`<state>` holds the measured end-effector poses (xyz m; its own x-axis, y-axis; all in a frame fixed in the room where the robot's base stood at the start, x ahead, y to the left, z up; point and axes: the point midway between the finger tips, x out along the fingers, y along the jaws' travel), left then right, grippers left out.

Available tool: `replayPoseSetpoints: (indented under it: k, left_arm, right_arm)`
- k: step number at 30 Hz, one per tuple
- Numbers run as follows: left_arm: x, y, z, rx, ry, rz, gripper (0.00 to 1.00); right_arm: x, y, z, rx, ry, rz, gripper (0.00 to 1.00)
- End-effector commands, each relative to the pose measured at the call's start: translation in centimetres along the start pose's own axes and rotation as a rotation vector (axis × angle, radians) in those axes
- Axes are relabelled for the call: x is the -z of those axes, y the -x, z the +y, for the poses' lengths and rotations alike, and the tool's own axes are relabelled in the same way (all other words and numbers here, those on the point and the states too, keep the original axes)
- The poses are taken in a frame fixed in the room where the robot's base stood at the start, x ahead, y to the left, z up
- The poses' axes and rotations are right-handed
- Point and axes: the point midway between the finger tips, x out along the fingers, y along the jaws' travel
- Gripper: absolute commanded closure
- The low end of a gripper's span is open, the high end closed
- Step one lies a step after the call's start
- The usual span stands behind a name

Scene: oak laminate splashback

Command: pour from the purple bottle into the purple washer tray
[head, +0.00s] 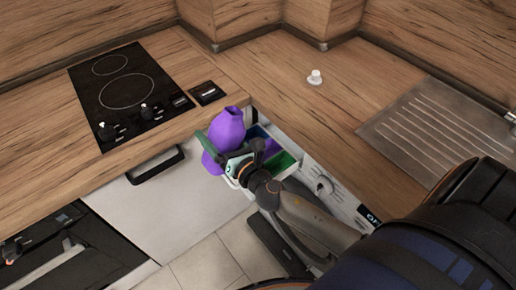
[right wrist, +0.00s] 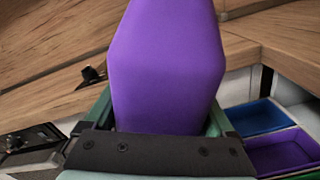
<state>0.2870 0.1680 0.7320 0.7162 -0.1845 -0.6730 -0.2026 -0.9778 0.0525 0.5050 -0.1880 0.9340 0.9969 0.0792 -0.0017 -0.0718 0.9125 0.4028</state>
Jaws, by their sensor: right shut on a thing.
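The purple bottle (head: 228,128) is held over the front edge of the counter, beside the washer's open drawer. My right gripper (head: 228,160) is shut around its body; part of the bottle shows below the jaws. In the right wrist view the bottle (right wrist: 168,70) fills the middle between the green fingers. Its mouth is out of that view. The purple washer tray (right wrist: 285,153) lies to the right of the bottle there, beside a blue compartment (right wrist: 262,117). I cannot see any liquid flowing. My left gripper is not in view.
A green compartment (head: 281,162) is in the same drawer. The white washer (head: 325,186) stands under the counter. A black hob (head: 125,88) is at the left, a ribbed drainer (head: 435,130) at the right. A small white cap (head: 315,77) sits on the clear counter between them.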

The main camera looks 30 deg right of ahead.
Motion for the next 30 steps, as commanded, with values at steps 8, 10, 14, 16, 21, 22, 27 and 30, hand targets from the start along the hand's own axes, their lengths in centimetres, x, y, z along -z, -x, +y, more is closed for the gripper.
replayPoseSetpoints:
  k: [8,10,14,16,21,22,27,30]
  left_arm:
    - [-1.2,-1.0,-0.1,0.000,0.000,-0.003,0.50]
    - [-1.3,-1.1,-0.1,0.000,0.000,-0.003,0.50]
    - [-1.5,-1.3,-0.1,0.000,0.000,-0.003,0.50]
    - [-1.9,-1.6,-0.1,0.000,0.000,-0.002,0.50]
    - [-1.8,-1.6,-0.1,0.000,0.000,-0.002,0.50]
    - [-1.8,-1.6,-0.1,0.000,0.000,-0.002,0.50]
    - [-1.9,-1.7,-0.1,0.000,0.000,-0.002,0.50]
    - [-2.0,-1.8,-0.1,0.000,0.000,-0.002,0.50]
  right_arm:
    - [0.6,-0.1,-0.6,-0.003,-0.139,-0.005,1.00]
    - [0.6,0.0,-0.8,-0.003,-0.174,-0.005,1.00]
    - [0.6,0.0,-1.0,-0.004,-0.239,-0.004,1.00]
    - [1.1,0.0,-1.1,-0.005,-0.264,-0.004,1.00]
    - [1.0,0.0,-1.0,-0.005,-0.272,-0.004,1.00]
    - [1.0,0.0,-1.0,-0.005,-0.273,-0.004,1.00]
    - [1.1,0.0,-1.1,-0.005,-0.283,-0.004,1.00]
    - [1.2,0.0,-1.1,-0.005,-0.289,-0.004,1.00]
